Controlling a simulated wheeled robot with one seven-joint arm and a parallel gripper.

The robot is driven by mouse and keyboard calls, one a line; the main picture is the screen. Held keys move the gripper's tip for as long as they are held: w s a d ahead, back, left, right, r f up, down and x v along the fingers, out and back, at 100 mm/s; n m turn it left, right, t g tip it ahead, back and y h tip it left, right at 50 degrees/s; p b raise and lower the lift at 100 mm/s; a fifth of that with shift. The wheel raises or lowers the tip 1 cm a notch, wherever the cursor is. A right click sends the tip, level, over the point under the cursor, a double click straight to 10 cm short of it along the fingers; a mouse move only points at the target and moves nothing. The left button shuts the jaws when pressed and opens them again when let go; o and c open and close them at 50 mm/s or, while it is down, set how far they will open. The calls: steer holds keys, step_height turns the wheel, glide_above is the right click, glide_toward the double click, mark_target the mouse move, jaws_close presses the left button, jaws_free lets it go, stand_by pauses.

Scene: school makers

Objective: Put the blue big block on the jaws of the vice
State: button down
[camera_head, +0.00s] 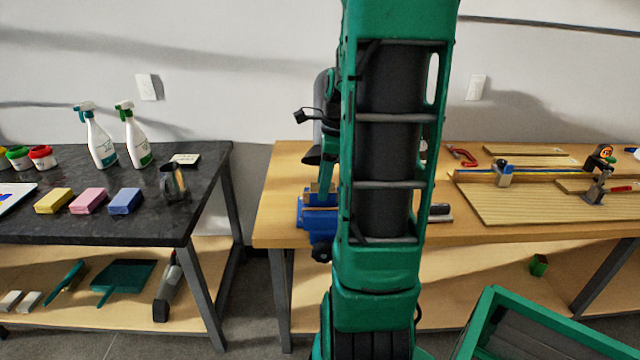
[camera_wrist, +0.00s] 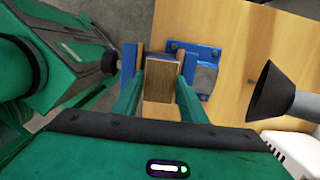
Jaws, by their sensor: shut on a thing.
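My gripper (camera_wrist: 160,90) shows in the wrist view, its green fingers shut on a brown, wood-like block (camera_wrist: 162,72). This block does not look blue, and I cannot tell whether it is the task's big block. The blue vice (camera_wrist: 207,55) is just beyond the fingers, with blue parts on both sides of the held block. I cannot tell whether the block touches the jaws. In the head view the blue vice (camera_head: 314,218) sits at the front edge of the wooden bench, partly behind my arm.
The wooden bench (camera_head: 275,222) holds a board (camera_head: 500,205) and tools at the right. The dark table (camera_head: 60,225) at the left holds yellow, pink and blue (camera_head: 125,201) blocks and spray bottles. A dark cone-shaped thing (camera_wrist: 272,92) is right of my gripper in the wrist view.

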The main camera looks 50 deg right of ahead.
steer(key=shift+f, duration=0.15)
steer(key=c, duration=1.1)
jaws_free()
step_height(320, 180, up, 12)
steer(key=s+d, duration=0.1)
steer(key=s+a+f+n, duration=0.5)
steer(key=a+n, duration=0.3)
steer(key=n, duration=0.2)
steer(key=s+a+f+n+g+h, duration=0.1)
steer(key=s+a+f+n, duration=0.4)
steer(key=s+a+n, duration=0.2)
steer(key=shift+s+a+n, duration=0.35)
steer(key=shift+a+n, duration=0.85)
steer(key=shift+n, duration=1.1)
steer(key=shift+g, duration=0.3)
